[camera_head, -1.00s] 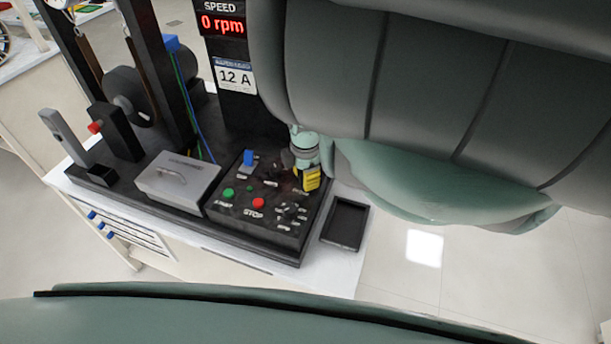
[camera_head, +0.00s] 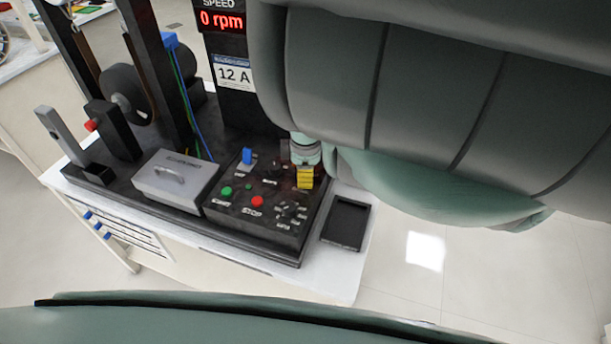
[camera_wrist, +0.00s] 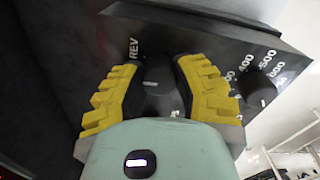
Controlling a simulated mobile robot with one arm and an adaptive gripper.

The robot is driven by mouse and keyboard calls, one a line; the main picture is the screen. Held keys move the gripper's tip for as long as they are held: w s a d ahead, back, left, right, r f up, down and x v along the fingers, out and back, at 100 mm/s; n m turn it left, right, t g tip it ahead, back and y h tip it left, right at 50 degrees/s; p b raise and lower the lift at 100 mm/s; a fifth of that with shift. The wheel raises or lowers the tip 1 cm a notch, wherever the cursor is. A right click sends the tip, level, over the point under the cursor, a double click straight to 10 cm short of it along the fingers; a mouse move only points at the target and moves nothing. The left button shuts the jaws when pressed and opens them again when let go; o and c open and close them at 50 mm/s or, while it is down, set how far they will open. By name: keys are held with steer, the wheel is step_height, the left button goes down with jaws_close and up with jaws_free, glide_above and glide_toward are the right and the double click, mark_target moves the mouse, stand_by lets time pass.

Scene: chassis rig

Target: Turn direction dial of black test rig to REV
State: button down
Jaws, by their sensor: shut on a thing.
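The black test rig's control panel (camera_head: 232,208) lies in the middle of the head view. My gripper (camera_wrist: 160,85) has yellow ridged fingers placed on both sides of a dark round dial (camera_wrist: 158,68), which the wrist view shows between them. The gripper is shut on this dial. A white REV label (camera_wrist: 134,49) stands just beyond the dial, to its upper left. In the head view, the gripper's yellow finger (camera_head: 305,177) is at the panel's upper right, and the dial is hidden there.
The panel also has a green button (camera_head: 226,191), a red STOP button (camera_head: 257,201), a blue-tipped switch (camera_head: 247,156) and a numbered knob (camera_wrist: 262,92) near my gripper. A grey lidded box (camera_head: 175,182) is left of the panel. A black tray (camera_head: 346,222) lies to its right.

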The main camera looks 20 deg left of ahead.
steer(key=m, duration=0.6)
steer(key=shift+m, duration=0.3)
stand_by(0.4)
steer(key=c, duration=0.6)
jaws_free()
steer(key=shift+r, duration=0.15)
step_height(320, 180, up, 5)
steer(key=shift+w+r, duration=0.15)
steer(key=shift+r, duration=0.95)
